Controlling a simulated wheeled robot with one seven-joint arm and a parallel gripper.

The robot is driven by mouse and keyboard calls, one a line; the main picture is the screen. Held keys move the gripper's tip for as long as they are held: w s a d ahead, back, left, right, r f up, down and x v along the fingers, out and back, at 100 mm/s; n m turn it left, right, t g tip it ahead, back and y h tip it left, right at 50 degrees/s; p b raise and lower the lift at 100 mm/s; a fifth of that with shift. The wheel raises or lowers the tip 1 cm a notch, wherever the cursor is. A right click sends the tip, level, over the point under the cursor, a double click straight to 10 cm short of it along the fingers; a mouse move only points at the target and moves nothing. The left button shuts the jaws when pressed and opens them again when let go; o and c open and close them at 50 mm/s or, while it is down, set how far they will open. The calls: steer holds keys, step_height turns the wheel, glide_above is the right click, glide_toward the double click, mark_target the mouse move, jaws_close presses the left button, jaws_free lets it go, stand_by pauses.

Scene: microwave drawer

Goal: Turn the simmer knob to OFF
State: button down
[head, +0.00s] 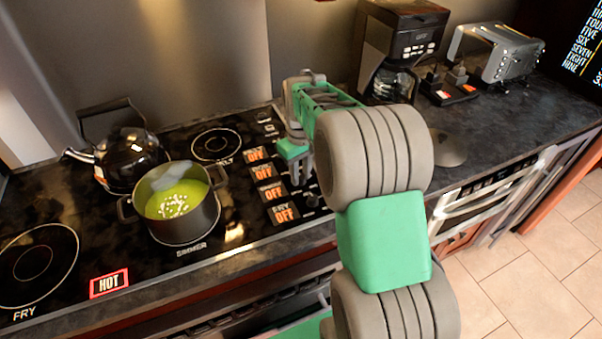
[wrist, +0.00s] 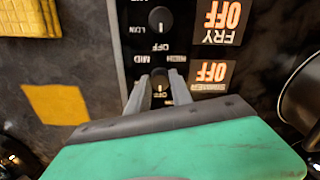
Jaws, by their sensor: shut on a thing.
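The simmer knob (wrist: 160,76) is a dark dial on the black control strip, beside an orange-lettered "SIMMER OFF" label (wrist: 209,84) in the wrist view. My gripper (wrist: 161,80) reaches down over it, with a grey finger on each side, shut on the knob. The fingers hide much of the knob, so its exact pointer angle cannot be told. In the head view my gripper (head: 303,168) is down at the knob column, right of the stacked OFF labels (head: 270,192), and hides the knob. The simmer burner carries a grey pot (head: 180,225) of green food.
The fry knob (wrist: 161,19) with its "FRY OFF" label (wrist: 220,22) is close by. A black kettle (head: 127,155) stands behind the pot. A "HOT" sign (head: 109,283) marks the cooktop. A coffee maker (head: 405,45) and toaster (head: 497,52) stand at the back right.

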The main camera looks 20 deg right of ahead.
mark_target(301, 176)
steer(key=shift+r+n, duration=0.1)
steer(key=shift+n, duration=0.2)
steer(key=shift+w, duration=0.1)
steer(key=c, duration=1.1)
jaws_free()
steer(key=shift+c, duration=0.2)
step_height(301, 176, up, 8)
steer(key=shift+f+b, duration=0.15)
steer(key=shift+b, duration=0.35)
steer(key=s+a+m+t, duration=0.1)
steer(key=s+a, duration=0.4)
steer(key=s, duration=0.3)
steer(key=s+a+f+m+t, duration=0.1)
steer(key=s+a+m+t, duration=0.1)
steer(key=s+a, duration=0.3)
steer(key=s, duration=0.4)
steer(key=shift+s+a+f+t, duration=0.2)
steer(key=shift+a+f+t, duration=0.05)
steer(key=shift+f+t, duration=0.05)
